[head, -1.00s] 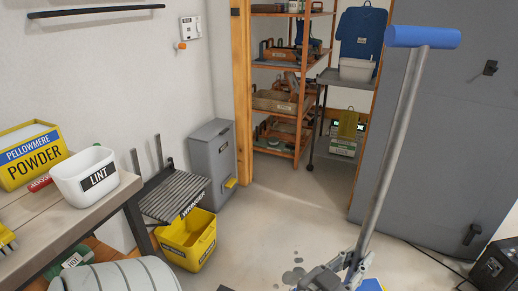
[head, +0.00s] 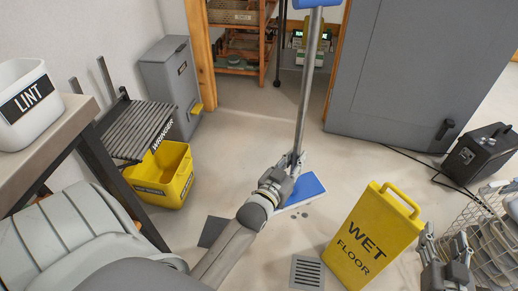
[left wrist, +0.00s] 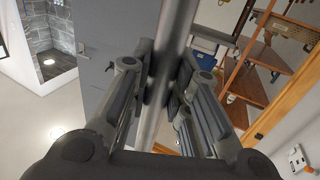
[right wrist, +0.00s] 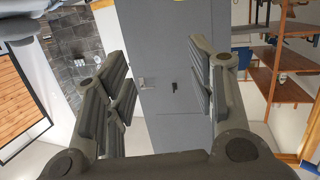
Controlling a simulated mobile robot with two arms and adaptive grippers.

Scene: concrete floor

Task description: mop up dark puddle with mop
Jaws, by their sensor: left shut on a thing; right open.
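The mop has a grey pole (head: 304,90), a blue grip (head: 318,3) at its top and a flat blue head (head: 303,188) on the floor. My left gripper (head: 293,163) is shut around the lower pole, just above the head; the left wrist view shows the pole (left wrist: 172,70) between its fingers. Small dark spots of the puddle (head: 305,214) show at the near edge of the mop head. How much lies beneath the head is hidden. My right gripper (head: 446,250) is open and empty at the lower right; its spread fingers (right wrist: 160,95) show in the right wrist view.
A yellow wet floor sign (head: 372,238) stands right of the mop, beside a floor grate (head: 307,272). A yellow wringer bucket (head: 163,177) and a grey bin (head: 172,85) stand left. A black box with a cable (head: 480,155) and a wire basket (head: 465,212) are right.

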